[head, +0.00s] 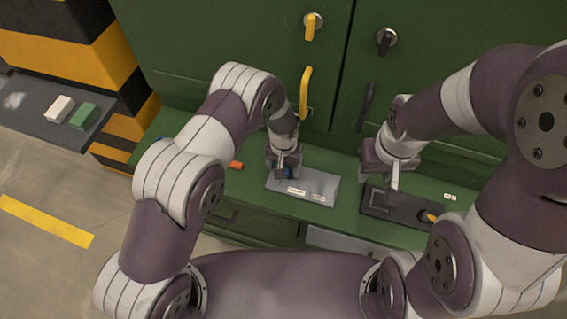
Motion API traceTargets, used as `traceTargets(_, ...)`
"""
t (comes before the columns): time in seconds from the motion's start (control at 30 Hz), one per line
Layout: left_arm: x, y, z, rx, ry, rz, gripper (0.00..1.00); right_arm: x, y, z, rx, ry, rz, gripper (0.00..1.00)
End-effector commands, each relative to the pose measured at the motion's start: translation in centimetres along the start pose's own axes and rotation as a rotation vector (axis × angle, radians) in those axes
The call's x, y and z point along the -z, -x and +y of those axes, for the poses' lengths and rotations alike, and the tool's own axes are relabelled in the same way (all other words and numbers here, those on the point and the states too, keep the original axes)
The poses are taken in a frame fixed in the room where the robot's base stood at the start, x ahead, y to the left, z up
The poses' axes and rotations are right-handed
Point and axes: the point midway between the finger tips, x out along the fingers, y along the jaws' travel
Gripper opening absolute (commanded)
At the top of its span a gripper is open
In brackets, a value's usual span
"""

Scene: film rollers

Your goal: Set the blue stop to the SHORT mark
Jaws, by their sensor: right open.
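The blue stop (289,173) shows as a small patch of blue at the tips of my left gripper (287,171), mostly hidden by it. It is at the upper left part of a grey plate (322,183) on the green ledge. Two pale labels sit along the plate's front edge, a left one (296,191) and a right one (318,197); their lettering is too small to read surely. Whether my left fingers are shut on the stop cannot be told. My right gripper (393,192) is open, pointing down above a dark panel to the right.
The dark panel (377,200) has a yellow-orange knob or lever (429,217). A small orange object (236,165) lies on the ledge at left. Green cabinet doors with a yellow handle (305,92) rise close behind. A side shelf holds white (60,108) and green (84,116) blocks.

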Motion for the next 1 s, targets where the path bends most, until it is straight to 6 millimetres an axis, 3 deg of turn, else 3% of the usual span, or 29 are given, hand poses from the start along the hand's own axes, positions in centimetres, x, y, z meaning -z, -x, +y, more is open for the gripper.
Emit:
traceTargets(0.27,0.0,-0.2,0.0,0.000,0.000,0.001,0.73,0.0,0.0,0.0,0.000,0.000,0.000,0.43)
traceTargets(0.47,0.0,-0.1,0.0,0.000,0.000,0.001,0.12,0.0,0.0,0.0,0.000,0.000,0.000,0.43)
traceTargets(0.57,0.1,-0.3,0.4,0.000,-0.002,0.001,0.12,0.0,-0.4,0.0,0.000,0.000,0.000,0.43)
traceTargets(0.8,0.1,-0.5,4.6,-0.001,-0.003,0.004,0.12,-0.3,-2.6,0.0,0.000,0.000,0.000,0.43)
traceTargets(1.0,0.1,-0.1,5.6,0.000,0.000,0.001,0.12,-0.3,-2.7,0.0,0.000,0.000,0.000,0.43)
